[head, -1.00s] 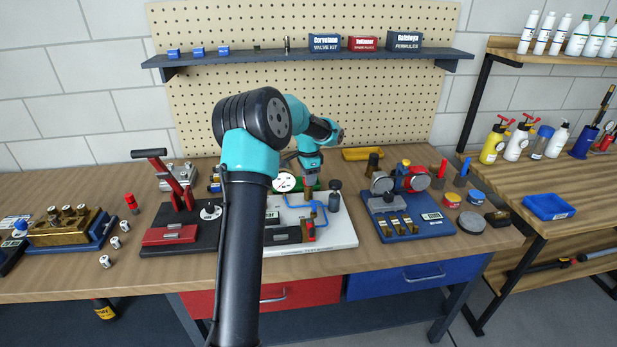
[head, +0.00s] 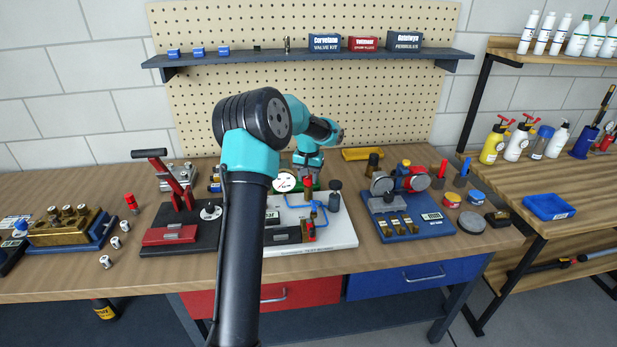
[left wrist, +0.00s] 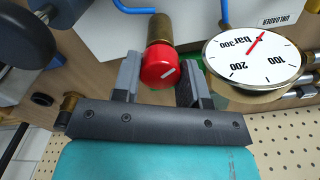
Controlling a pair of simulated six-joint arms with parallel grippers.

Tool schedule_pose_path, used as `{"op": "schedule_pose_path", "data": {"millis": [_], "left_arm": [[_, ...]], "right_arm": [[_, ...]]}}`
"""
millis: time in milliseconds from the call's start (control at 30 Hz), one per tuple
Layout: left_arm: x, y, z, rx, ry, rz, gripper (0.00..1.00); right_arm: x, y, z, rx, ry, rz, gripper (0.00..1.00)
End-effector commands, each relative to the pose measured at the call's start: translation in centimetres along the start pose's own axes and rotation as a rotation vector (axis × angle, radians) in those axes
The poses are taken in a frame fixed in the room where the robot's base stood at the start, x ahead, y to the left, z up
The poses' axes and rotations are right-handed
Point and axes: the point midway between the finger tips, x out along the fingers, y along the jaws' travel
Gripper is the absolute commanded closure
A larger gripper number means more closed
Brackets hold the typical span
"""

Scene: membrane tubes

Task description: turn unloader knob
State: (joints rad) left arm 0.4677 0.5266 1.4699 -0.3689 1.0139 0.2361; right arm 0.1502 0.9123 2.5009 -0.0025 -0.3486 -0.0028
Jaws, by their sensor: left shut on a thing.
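The unloader knob is a red cap with a white line on a brass stem; it shows in the head view (head: 308,186) and close up in the left wrist view (left wrist: 160,68). It is on the white-based test stand (head: 343,238). My left gripper (left wrist: 159,78) has one finger on each side of the knob and is shut on it. In the head view my left gripper (head: 309,172) is just behind and above the knob. A round pressure gauge (left wrist: 252,55) with a red needle is beside it, also in the head view (head: 285,181). My right gripper is not in view.
A black-based press with a red lever (head: 178,185) stands left of the test stand. A blue fixture (head: 410,222) stands to the right. A dark round knob (head: 335,188) is close to the right of the red knob. Pegboard and shelf are behind.

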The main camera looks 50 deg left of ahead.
Motion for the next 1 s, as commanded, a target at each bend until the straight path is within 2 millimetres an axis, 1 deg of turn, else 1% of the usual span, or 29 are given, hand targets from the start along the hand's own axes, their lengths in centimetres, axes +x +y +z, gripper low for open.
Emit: {"op": "schedule_pose_path", "data": {"millis": [1000], "left_arm": [[-0.07, -0.07, 0.01, -0.956, 0.001, 0.0, 0.84]], "right_arm": [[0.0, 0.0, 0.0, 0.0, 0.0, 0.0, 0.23]]}}
